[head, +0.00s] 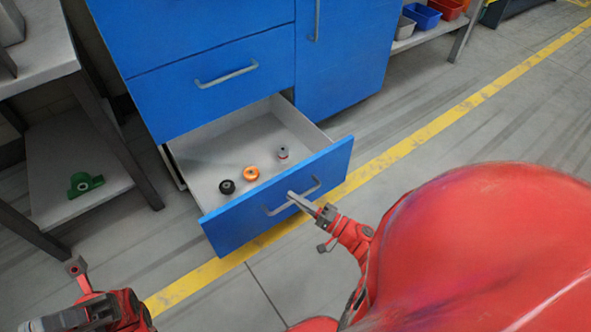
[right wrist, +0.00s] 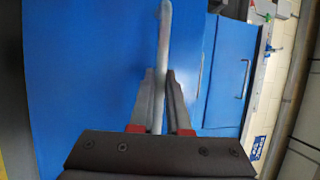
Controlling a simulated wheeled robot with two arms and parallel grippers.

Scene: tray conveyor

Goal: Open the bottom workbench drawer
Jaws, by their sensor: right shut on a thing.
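The bottom drawer (head: 283,203) of the blue workbench (head: 222,89) is pulled well out, and its grey inside shows. A black round part (head: 227,187), an orange ring (head: 251,173) and a small grey part with some red (head: 283,153) lie in it. My right gripper (head: 300,201) is at the drawer's handle (head: 277,209), shut on it. In the right wrist view the handle (right wrist: 162,60) runs between the two fingers (right wrist: 160,105). My left gripper (head: 76,268) is at the lower left, away from the drawer; its jaws are not clear.
A grey shelf unit (head: 40,60) stands left of the workbench, with a green part (head: 85,184) on its lower shelf. Blue and red bins (head: 422,15) sit on a shelf at the back right. The floor in front, with a yellow line (head: 420,133), is clear.

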